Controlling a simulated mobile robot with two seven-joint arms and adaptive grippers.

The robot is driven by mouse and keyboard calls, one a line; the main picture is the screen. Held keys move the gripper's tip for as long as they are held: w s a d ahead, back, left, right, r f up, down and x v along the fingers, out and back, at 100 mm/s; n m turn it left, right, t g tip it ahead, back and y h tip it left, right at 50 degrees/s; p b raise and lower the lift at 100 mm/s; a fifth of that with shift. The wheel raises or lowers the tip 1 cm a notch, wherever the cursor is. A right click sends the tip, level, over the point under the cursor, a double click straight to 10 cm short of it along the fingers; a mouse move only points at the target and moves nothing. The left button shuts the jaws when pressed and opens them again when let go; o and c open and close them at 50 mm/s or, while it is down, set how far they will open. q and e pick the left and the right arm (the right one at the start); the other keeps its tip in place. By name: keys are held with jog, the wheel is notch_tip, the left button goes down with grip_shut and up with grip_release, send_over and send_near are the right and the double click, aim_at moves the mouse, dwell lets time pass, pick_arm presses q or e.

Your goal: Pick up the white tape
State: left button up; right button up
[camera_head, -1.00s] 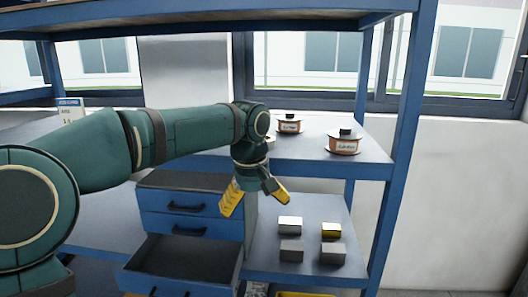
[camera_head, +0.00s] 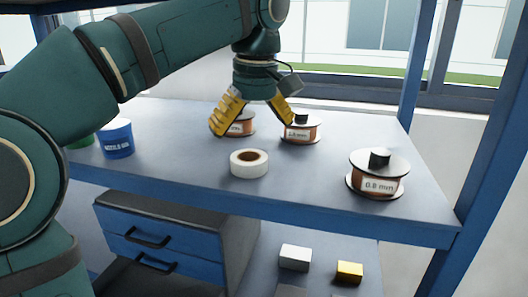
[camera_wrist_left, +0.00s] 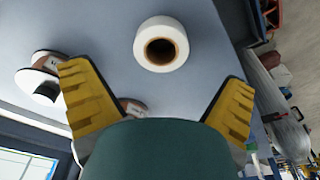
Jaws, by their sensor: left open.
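The white tape (camera_head: 249,164) is a roll with a brown core. It lies flat on the upper shelf (camera_head: 190,180), near the front edge. In the left wrist view the white tape (camera_wrist_left: 161,44) shows ahead of the fingers, toward the top. My left gripper (camera_head: 254,128) has yellow fingers spread wide with nothing between them. It is above and behind the tape, over the wire spools, and apart from the tape. The same fingers show in the left wrist view (camera_wrist_left: 160,105). My right gripper is in neither view.
Copper wire spools stand on the shelf: one (camera_head: 378,173) to the right, one (camera_head: 301,129) behind, and one (camera_head: 240,124) partly behind a finger. Blue drawers (camera_head: 165,240) and small blocks (camera_head: 295,257) are below. A blue post (camera_head: 480,150) rises at right.

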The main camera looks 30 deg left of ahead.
aim_at(249, 156)
pick_arm(q)
jog(key=f, duration=0.2)
jog(key=a+f+b, duration=0.1)
jog(key=f, duration=0.2)
jog(key=f+b, duration=0.1)
jog(key=f, duration=0.1)
jog(key=shift+w+a+f, duration=0.15)
jog(key=shift+w+a, duration=0.05)
jog(key=shift+w, duration=0.1)
jog(key=c, duration=1.1)
